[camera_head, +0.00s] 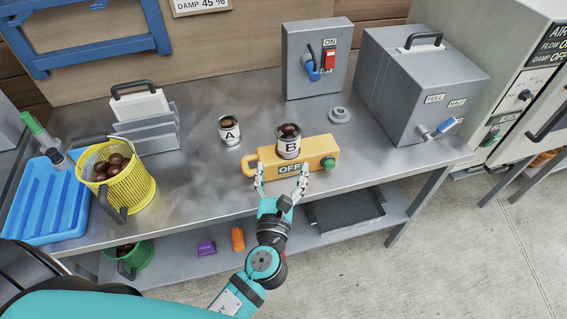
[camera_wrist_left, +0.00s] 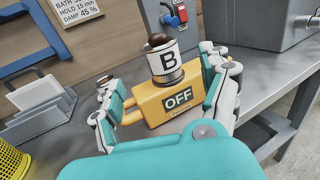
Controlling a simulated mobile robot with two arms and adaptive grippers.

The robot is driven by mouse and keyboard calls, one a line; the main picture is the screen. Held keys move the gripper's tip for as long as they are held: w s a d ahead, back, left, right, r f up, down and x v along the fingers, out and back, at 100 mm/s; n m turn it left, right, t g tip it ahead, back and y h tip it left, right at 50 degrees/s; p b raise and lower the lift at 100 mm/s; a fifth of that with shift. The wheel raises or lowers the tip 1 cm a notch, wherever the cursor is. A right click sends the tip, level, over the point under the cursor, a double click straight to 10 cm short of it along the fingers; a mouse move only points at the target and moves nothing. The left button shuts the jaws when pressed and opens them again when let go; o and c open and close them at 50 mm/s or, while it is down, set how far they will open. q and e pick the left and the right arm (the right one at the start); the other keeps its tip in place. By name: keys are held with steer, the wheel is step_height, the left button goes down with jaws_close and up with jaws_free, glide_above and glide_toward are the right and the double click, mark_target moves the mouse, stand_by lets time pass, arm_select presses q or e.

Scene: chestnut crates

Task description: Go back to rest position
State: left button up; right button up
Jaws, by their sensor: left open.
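My left gripper (camera_head: 281,187) is open at the front edge of the yellow scale (camera_head: 320,150), which is labelled OFF. In the left wrist view its fingers (camera_wrist_left: 165,100) stand on either side of the scale's front part; I cannot tell whether they touch it. Cup B (camera_head: 288,148), holding dark chestnuts, stands upright on the scale, beyond the fingertips. It also shows in the left wrist view (camera_wrist_left: 166,64). Cup A (camera_head: 229,131), with chestnuts in it, stands on the table to the left. My right gripper is not in view.
A yellow basket (camera_head: 130,190) of chestnuts and a blue tray (camera_head: 40,205) are at the left. A grey switch box (camera_head: 305,75) and a large grey box (camera_head: 400,85) stand behind and right. A lower shelf (camera_head: 185,262) runs beneath the table (camera_head: 190,195).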

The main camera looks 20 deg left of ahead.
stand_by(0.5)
arm_select(q)
steer(key=s+a+f+n+g+y, duration=0.1)
steer(key=s+a+f+n+g, duration=0.3)
steer(key=n, duration=0.5)
steer(key=s+a+f+n+g+y, duration=0.1)
steer(key=s+a+f+n+g, duration=0.2)
steer(key=a+n, duration=0.4)
steer(key=s+d+f+n+g+h, duration=0.2)
steer(key=s+d+n+g+h, duration=0.15)
steer(key=s+n, duration=0.4)
steer(key=s+d+f+n+g+h, duration=0.2)
steer(key=s+f+n+g+h, duration=0.15)
steer(key=s+n, duration=0.35)
step_height(320, 180, down, 24)
steer(key=r+g+y, duration=0.1)
steer(key=s+a+f+g, duration=0.1)
steer(key=s+a+f, duration=0.2)
steer(key=s+f, duration=1.4)
steer(key=shift+s+f+n+g, duration=0.25)
steer(key=shift+f+n+g, duration=0.05)
steer(key=shift+f+n, duration=0.05)
